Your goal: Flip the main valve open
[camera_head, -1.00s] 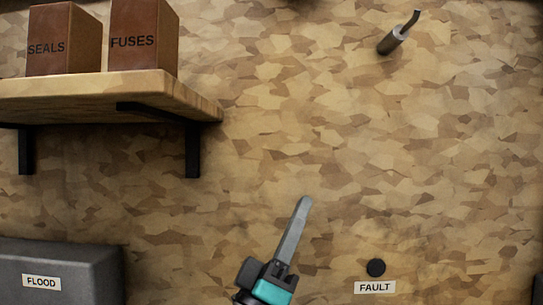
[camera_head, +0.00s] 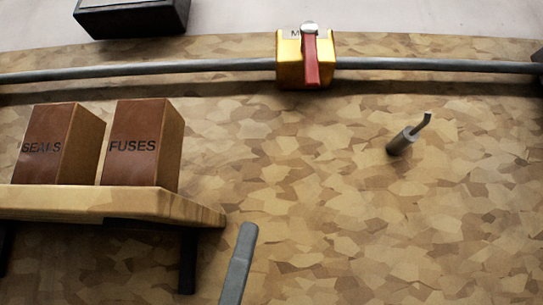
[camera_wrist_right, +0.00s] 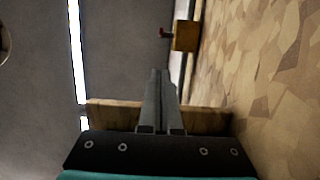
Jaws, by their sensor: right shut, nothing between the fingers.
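The main valve is a yellow block (camera_head: 291,62) with a red lever (camera_head: 311,60) on a grey pipe high on the wall in the head view. The lever hangs down across the block's front from a round silver pivot, and only an "M" of the label shows. In the right wrist view the yellow block (camera_wrist_right: 186,36) with its red lever (camera_wrist_right: 165,34) is beyond the fingers. My right gripper (camera_head: 247,232) is at the bottom of the head view, below and left of the valve and apart from it. Its fingers (camera_wrist_right: 158,74) are shut and empty. My left gripper is not in view.
A wooden shelf (camera_head: 120,203) at left holds boxes marked SEALS (camera_head: 62,144) and FUSES (camera_head: 143,146). A metal peg (camera_head: 408,134) sticks out of the wall at right. A dark box (camera_head: 131,16) is above the pipe (camera_head: 180,67). The wall below the valve is clear.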

